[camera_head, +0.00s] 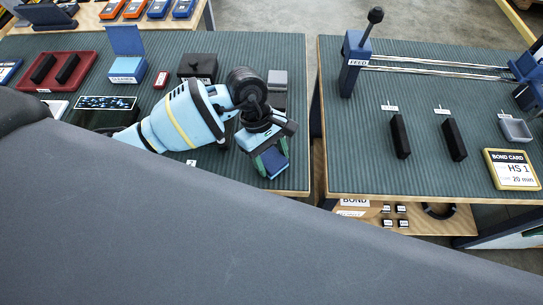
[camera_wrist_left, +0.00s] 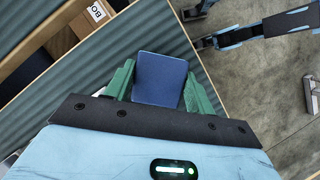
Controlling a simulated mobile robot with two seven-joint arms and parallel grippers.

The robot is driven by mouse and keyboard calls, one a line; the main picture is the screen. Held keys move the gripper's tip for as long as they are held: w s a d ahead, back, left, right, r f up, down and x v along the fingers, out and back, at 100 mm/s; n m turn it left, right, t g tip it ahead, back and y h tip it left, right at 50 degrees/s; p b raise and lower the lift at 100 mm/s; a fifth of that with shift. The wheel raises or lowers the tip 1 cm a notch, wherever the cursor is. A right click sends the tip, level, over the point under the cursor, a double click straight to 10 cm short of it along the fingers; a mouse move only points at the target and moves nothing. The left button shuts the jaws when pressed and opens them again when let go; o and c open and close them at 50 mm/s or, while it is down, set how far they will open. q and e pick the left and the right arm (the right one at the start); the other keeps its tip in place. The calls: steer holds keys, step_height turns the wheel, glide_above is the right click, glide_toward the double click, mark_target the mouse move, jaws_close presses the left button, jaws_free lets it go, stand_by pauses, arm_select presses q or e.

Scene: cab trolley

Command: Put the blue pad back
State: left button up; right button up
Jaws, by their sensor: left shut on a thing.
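The blue pad (camera_head: 273,161) is a dark blue rectangular piece held between the green fingers of my left gripper (camera_head: 271,160), near the front right corner of the left table. In the left wrist view, the pad (camera_wrist_left: 160,79) sits between the two green fingers (camera_wrist_left: 160,88), its broad face toward the camera. I cannot tell whether the pad touches the table top. My right gripper is not in view.
The ribbed left table (camera_head: 222,181) holds a light blue box (camera_head: 127,70) with raised lid, a red tray (camera_head: 56,71), a black block (camera_head: 197,68) and a grey block (camera_head: 277,84). A gap separates it from the right table (camera_head: 368,180), with black bars and a yellow-framed card (camera_head: 511,169).

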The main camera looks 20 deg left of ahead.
arm_select(q)
steer(key=shift+f, duration=0.2)
steer(key=shift+f, duration=0.1)
steer(key=o, duration=1)
steer(key=shift+c, duration=0.2)
steer(key=v, duration=1.2)
steer(key=shift+r, duration=0.2)
